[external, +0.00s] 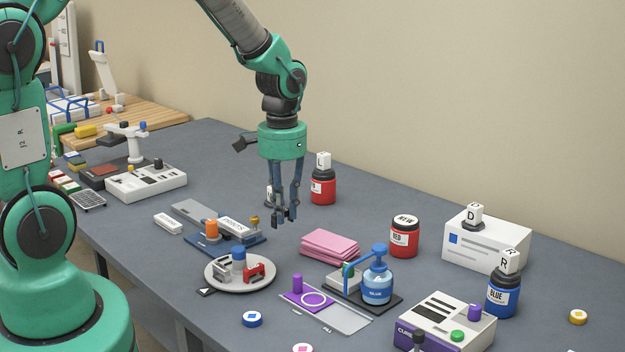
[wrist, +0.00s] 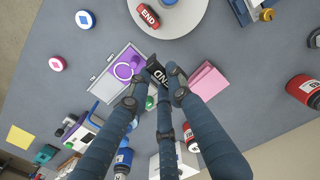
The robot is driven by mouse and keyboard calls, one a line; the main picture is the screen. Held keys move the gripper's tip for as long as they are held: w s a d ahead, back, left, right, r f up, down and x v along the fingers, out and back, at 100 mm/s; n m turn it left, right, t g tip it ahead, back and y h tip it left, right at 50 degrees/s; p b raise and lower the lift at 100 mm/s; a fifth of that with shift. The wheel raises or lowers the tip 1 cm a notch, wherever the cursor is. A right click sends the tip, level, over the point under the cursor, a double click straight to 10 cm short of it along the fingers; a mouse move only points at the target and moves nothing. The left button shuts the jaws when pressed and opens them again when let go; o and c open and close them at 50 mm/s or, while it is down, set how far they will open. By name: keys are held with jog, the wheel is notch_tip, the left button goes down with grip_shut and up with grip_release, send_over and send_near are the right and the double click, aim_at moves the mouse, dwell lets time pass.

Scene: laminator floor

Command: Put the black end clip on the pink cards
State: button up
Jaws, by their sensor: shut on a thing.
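My gripper (external: 283,216) hangs above the middle of the table, shut on the black end clip. The clip (wrist: 157,70) shows between the fingertips (wrist: 160,88) in the wrist view, with white "END" lettering partly covered by the fingers. In the external view the clip is hard to tell from the dark fingertips. The pink cards (external: 329,246) lie in a stack on the table, below and to the right of my gripper. In the wrist view the pink cards (wrist: 208,83) lie right of the fingers, apart from the clip.
A round grey tray (external: 225,287) holds a red end clip (wrist: 149,15) and other small pieces. A blue pump bottle (external: 377,287) stands in front of the cards, and a red jar (external: 405,238) stands to their right. Bare table lies behind the cards.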

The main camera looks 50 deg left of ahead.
jog(key=f, duration=0.4)
jog(key=shift+s+a+f, duration=0.1)
jog(key=shift+s+f, duration=0.15)
jog(key=shift+f, duration=0.15)
jog(key=shift+w, duration=0.1)
jog(key=b, duration=0.1)
send_over(331, 241)
jog(key=s, duration=0.1)
jog(key=shift+f, duration=0.7)
jog(key=shift+w+f, duration=0.1)
jog(key=shift+w, duration=0.35)
jog(key=shift+f+b, duration=0.55)
jog(key=shift+f, duration=1.15)
jog(key=shift+f, duration=0.1)
